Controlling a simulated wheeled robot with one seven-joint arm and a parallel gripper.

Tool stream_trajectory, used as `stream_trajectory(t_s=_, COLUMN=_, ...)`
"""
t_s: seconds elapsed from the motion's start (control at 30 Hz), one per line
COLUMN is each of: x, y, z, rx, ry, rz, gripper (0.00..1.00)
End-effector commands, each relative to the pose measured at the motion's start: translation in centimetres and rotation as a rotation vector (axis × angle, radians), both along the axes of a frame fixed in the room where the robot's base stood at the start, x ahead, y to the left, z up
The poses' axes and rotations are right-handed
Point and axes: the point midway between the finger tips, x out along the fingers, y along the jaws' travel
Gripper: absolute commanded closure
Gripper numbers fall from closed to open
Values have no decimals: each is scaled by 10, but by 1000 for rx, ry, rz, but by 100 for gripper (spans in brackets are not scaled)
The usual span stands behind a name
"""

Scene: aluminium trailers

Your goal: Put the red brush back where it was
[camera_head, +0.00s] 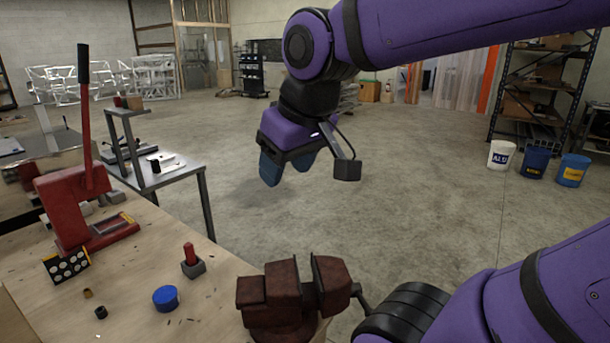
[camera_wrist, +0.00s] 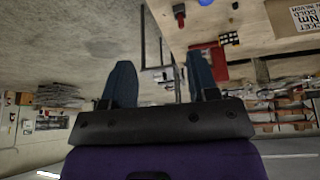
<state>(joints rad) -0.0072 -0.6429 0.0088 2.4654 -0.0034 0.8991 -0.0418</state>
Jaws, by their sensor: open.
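A small red upright piece (camera_head: 191,252) stands in a dark grey square block on the wooden workbench (camera_head: 215,310), left of the vise. It may be the red brush, but it is too small to be sure. My gripper (camera_head: 287,170) hangs in the air beyond the bench, over the concrete floor, well apart from that piece. In the wrist view my gripper (camera_wrist: 162,82) shows its two blue fingers spread apart, with nothing held between them.
A dark red vise (camera_head: 290,297) sits at the bench's front edge. A blue round object (camera_head: 165,298) and a red lever press (camera_head: 72,205) are on the bench. A grey metal side table (camera_head: 165,170) stands behind. Buckets (camera_head: 536,162) stand far right. The middle floor is clear.

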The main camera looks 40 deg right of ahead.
Motion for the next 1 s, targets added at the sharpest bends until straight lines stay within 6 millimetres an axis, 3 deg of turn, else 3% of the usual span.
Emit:
stream_trajectory(t_s=0.1, x=-23, y=-2, z=-4, rx=17, ry=-27, rz=-31, gripper=46)
stream_trajectory(t_s=0.27, x=-36, y=-2, z=-7, rx=28, ry=-40, rz=-52, gripper=46)
stream_trajectory(t_s=1.0, x=-37, y=-2, z=-8, rx=30, ry=-41, rz=-53, gripper=46)
